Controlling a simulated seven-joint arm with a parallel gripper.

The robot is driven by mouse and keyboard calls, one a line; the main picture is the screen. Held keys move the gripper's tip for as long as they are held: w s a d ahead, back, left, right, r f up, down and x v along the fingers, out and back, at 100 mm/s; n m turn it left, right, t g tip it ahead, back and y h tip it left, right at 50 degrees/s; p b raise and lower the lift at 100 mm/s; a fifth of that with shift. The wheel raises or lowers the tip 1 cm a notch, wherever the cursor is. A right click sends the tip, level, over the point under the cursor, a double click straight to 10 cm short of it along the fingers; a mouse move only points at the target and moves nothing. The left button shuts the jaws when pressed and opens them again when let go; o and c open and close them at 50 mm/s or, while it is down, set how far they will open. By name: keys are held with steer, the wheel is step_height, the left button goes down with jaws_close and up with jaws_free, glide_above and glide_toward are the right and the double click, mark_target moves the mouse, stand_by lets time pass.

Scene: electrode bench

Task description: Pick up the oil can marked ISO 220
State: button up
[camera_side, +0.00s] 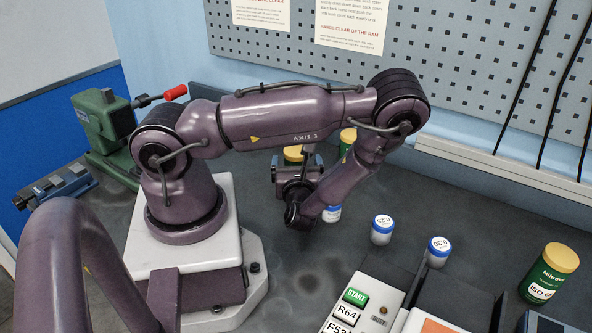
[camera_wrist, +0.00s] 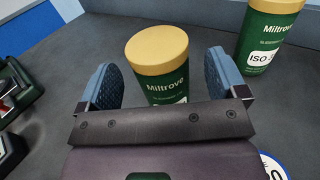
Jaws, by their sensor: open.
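In the wrist view a green Miltrove can with a yellow lid (camera_wrist: 160,52) stands between the two blue fingers of my gripper (camera_wrist: 162,80). The fingers are open, with gaps to the can on both sides. Its grade marking is hidden behind the gripper body. A second such can (camera_wrist: 266,35) stands to the right; its label reads ISO, the number cut off. In the side view, two yellow-lidded cans, one left (camera_side: 293,154) and one right (camera_side: 348,140), show partly behind my arm, near my gripper (camera_side: 297,165). Another can (camera_side: 548,275) at the far right seems to read ISO 68.
Blue-capped white jars marked 0.25 (camera_side: 382,230) and 0.30 (camera_side: 438,251) stand right of my arm; another (camera_side: 332,213) is partly behind it. A control box with a START button (camera_side: 355,297) is in front. A green machine (camera_side: 105,125) stands at left. A pegboard (camera_side: 480,60) backs the bench.

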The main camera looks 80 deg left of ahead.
step_height(320, 180, down, 4)
steer(key=shift+f, duration=0.1)
steer(key=shift+w+a+f, duration=0.1)
steer(key=shift+a+f, duration=0.05)
steer(key=shift+a, duration=0.35)
steer(key=shift+a+f, duration=0.15)
steer(key=shift+a, duration=0.35)
steer(key=shift+w+a, duration=0.15)
steer(key=shift+a, duration=0.35)
steer(key=shift+r, duration=0.1)
steer(key=c, duration=1.3)
